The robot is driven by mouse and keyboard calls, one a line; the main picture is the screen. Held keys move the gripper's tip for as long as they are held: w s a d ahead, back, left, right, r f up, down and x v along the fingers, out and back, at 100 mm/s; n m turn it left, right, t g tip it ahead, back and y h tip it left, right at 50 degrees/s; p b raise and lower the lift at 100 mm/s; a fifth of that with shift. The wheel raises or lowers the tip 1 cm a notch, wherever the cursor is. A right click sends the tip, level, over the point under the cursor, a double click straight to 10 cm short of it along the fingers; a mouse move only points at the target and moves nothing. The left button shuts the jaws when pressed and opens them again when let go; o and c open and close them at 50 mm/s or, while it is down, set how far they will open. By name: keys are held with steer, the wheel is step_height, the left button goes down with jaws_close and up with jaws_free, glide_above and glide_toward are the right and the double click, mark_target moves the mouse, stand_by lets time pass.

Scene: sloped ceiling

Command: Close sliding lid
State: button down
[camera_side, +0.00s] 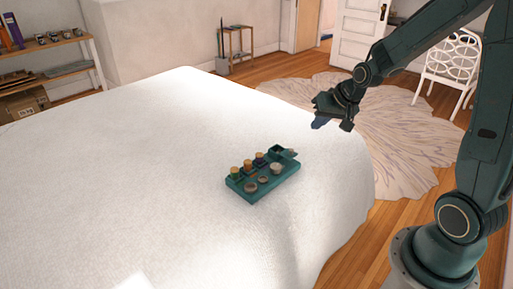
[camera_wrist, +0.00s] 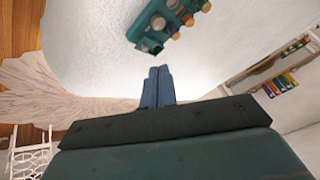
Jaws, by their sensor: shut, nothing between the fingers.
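A teal tray (camera_side: 245,196) lies on the white surface and also shows at the top of the wrist view (camera_wrist: 187,8). At its far right end is a small teal box (camera_side: 276,150) with a dark opening. A grey piece (camera_side: 291,153), possibly the sliding lid, sticks out at the box's right side. In the wrist view the box (camera_wrist: 150,45) is small, and I cannot tell how far it is covered. My gripper (camera_side: 319,123) is in the air, up and to the right of the box, touching nothing. Its blue fingers (camera_wrist: 157,86) are together and empty.
The tray carries several small jars with coloured caps (camera_side: 248,164) along its back and round grey pieces (camera_side: 263,180) in front. The white surface (camera_side: 130,180) around it is clear. Its right edge drops to a wooden floor with a rug (camera_side: 400,150). A white chair (camera_side: 452,62) stands beyond.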

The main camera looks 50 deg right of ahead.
steer(key=w+d+f+m+h, duration=0.1)
steer(key=d+f+m, duration=0.3)
steer(key=d+f, duration=0.6)
step_height(320, 180, down, 2)
steer(key=shift+w+f+m+t, duration=0.15)
steer(key=shift+w+m+t, duration=0.15)
steer(key=shift+w+d+f, duration=0.1)
glide_toward(294, 154)
step_height(294, 154, down, 4)
steer(key=d, duration=0.2)
steer(key=shift+w+a, duration=0.3)
steer(key=shift+w, duration=0.4)
steer(key=shift+w+a, duration=0.25)
steer(key=shift+w, duration=0.5)
steer(key=shift+w, duration=0.1)
